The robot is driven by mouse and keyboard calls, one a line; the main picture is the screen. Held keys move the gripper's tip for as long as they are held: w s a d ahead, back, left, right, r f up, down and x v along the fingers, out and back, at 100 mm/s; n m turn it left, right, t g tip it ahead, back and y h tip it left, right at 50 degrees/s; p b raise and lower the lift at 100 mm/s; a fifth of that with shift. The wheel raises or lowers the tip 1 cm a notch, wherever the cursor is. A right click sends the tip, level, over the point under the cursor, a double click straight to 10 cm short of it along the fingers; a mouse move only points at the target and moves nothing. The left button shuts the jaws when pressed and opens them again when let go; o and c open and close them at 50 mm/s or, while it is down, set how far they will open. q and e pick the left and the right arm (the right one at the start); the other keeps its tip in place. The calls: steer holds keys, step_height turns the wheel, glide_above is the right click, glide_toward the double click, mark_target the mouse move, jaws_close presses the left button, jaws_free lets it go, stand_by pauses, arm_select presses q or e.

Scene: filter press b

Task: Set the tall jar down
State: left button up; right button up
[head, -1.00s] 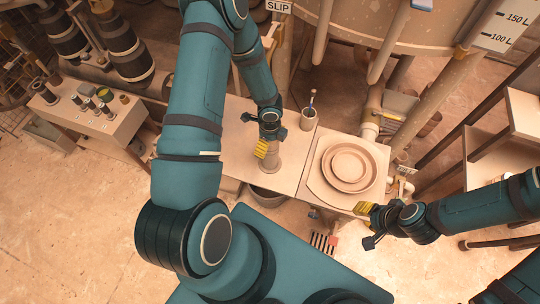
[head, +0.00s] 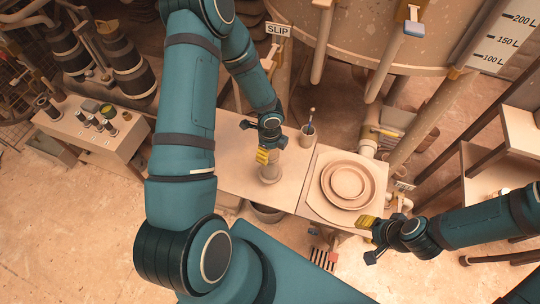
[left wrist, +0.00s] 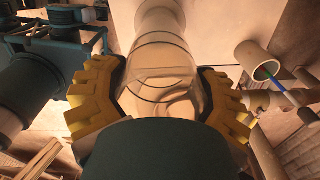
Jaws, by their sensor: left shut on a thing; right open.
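The tall jar (head: 270,170) is a pale, beige, slim vessel, upright over the left part of the pale worktop (head: 225,165). My left gripper (head: 263,155) is shut on its upper part. In the left wrist view the jar (left wrist: 165,65) runs between the two yellow ribbed fingers of the left gripper (left wrist: 165,100). Its foot appears at or just above the worktop; I cannot tell whether it touches. My right gripper (head: 368,238) is open and empty, off the front right corner of the bench.
A cup with a brush (head: 308,136) stands behind and right of the jar. A large tank (head: 370,35) rises behind. The worktop left of the jar is clear.

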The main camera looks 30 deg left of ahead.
arm_select(q)
steer(key=d+r+n, duration=0.9)
steer(key=r+n, duration=0.5)
steer(key=n, duration=0.3)
steer(key=shift+w+d+r+n, duration=0.15)
steer(key=shift+d+r+n, duration=0.15)
steer(key=shift+d+n, duration=0.1)
steer(key=shift+a, duration=0.2)
